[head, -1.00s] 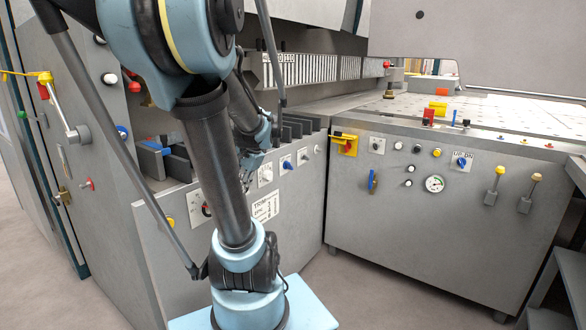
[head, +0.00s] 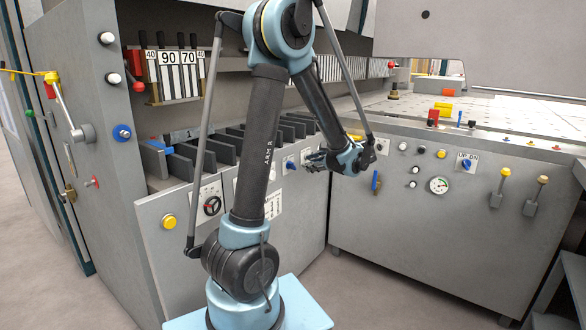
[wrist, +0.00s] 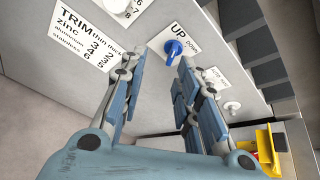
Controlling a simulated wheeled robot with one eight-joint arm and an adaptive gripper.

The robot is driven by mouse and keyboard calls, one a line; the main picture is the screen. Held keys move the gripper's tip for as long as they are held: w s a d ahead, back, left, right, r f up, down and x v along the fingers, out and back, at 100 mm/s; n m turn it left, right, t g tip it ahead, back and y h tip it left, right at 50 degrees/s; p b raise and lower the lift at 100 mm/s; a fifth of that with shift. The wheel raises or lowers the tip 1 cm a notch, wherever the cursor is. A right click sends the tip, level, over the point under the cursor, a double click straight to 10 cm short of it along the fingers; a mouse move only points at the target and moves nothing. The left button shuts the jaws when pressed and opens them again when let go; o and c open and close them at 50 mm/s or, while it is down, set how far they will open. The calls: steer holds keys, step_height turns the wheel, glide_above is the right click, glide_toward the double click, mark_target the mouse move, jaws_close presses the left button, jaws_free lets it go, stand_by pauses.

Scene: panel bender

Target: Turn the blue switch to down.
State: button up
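The blue switch (wrist: 173,47) sits on a white plate marked UP and DOWN in the wrist view, on the grey front panel. In the head view the switch (head: 290,166) is just left of my gripper (head: 316,161). I cannot clearly tell which mark its lever points to. In the wrist view my gripper (wrist: 161,60) is open and empty. Its two fingers point at the panel, with the switch ahead of the gap, nearer the right finger. I see no clear contact.
A TRIM label plate (wrist: 82,35) with a white knob lies left of the switch. A yellow-and-red switch (wrist: 265,150) is at the lower right. On the right cabinet another blue knob (head: 467,163), marked UP DN, and a pressure gauge (head: 438,185) show.

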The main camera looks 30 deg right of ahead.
mark_target(292, 166)
steer(key=w+f, duration=0.3)
steer(key=w, duration=0.4)
steer(key=w+f+m+t, duration=0.1)
steer(key=w+f, duration=0.2)
steer(key=w, duration=0.4)
steer(key=shift+d, duration=0.2)
